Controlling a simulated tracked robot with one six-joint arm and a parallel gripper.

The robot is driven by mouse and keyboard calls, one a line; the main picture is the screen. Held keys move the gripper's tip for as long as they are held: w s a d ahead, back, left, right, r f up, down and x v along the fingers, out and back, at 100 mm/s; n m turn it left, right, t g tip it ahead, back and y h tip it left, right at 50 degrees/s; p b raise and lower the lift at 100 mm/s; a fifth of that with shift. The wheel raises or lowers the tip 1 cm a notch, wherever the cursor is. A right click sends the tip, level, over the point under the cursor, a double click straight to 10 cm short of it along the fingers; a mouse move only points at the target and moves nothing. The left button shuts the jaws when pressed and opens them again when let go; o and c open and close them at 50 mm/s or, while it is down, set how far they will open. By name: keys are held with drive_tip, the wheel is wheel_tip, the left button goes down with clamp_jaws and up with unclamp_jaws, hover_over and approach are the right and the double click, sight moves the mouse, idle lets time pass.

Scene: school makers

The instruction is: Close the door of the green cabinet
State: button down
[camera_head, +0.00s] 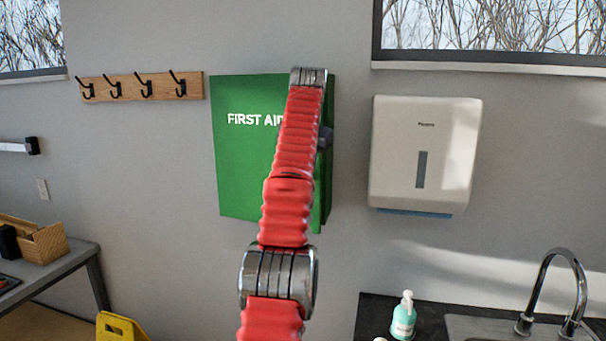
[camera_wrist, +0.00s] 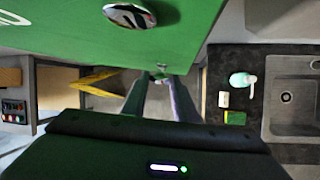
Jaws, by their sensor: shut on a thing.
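The green cabinet (camera_head: 245,165) hangs on the wall with "FIRST AID" in white on its door. My arm crosses in front and hides part of the door's right side. The door seems to stand slightly out at its right edge, but I cannot tell how far. In the wrist view the green door (camera_wrist: 70,30) fills the top, with a round metal lock or knob (camera_wrist: 130,14).
A paper towel dispenser (camera_head: 425,150) hangs to the right. A hook rail (camera_head: 140,86) is at the left. Below right are a soap bottle (camera_head: 403,318) and a tap (camera_head: 550,290) by a sink. A yellow floor sign (camera_head: 120,328) stands low at the left.

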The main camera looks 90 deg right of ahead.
drive_tip(key=shift+d+f, duration=0.1)
drive_tip(key=shift+f, duration=0.1)
drive_tip(key=c, duration=1.5)
unclamp_jaws()
drive_tip(key=shift+o, duration=0.5)
drive_tip(key=shift+r, duration=0.1)
drive_tip(key=shift+s, duration=0.1)
